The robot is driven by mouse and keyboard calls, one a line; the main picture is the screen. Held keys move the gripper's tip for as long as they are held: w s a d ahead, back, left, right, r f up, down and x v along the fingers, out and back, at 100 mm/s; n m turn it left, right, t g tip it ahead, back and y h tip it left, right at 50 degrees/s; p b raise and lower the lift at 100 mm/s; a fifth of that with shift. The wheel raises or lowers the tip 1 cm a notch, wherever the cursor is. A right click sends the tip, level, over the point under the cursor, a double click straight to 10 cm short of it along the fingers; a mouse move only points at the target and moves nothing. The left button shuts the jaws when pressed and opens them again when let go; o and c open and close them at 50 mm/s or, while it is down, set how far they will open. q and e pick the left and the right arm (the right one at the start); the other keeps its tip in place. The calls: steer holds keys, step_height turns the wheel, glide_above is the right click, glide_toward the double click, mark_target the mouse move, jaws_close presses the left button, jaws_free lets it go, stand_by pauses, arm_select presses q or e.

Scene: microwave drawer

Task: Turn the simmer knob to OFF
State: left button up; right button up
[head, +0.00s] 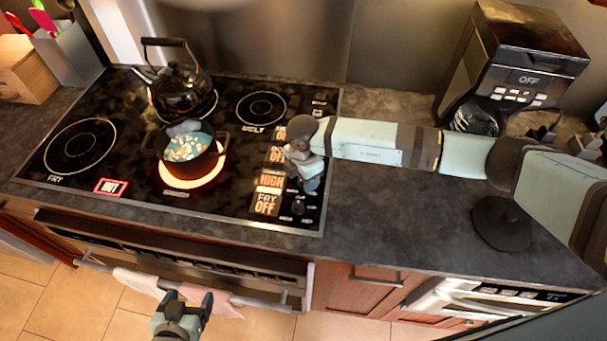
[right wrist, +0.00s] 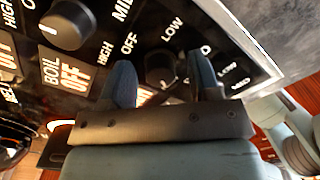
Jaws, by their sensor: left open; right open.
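The stove's control strip runs down its right side in the head view. The lit simmer label (head: 271,180) reads HIGH. My right gripper (head: 312,182) is over the strip beside that label and covers the knob there. In the right wrist view the dark simmer knob (right wrist: 160,65) shows between the open blue fingertips of my right gripper (right wrist: 162,80). Contact with the knob cannot be told. The BOIL OFF label (right wrist: 65,72) and another knob (right wrist: 68,24) are to the left. My left gripper (head: 187,305) is open and empty, low in front of the oven.
A pot (head: 188,152) with food sits on a burner (head: 186,182) glowing orange. A kettle (head: 180,90) stands behind it. A lit sign reads HOT (head: 110,187). A coffee maker (head: 515,75) stands at the back right. A towel (head: 140,281) hangs on the oven handle (head: 95,265).

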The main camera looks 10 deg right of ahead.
steer(key=shift+c, duration=0.4)
steer(key=c, duration=0.8)
steer(key=shift+c, duration=0.2)
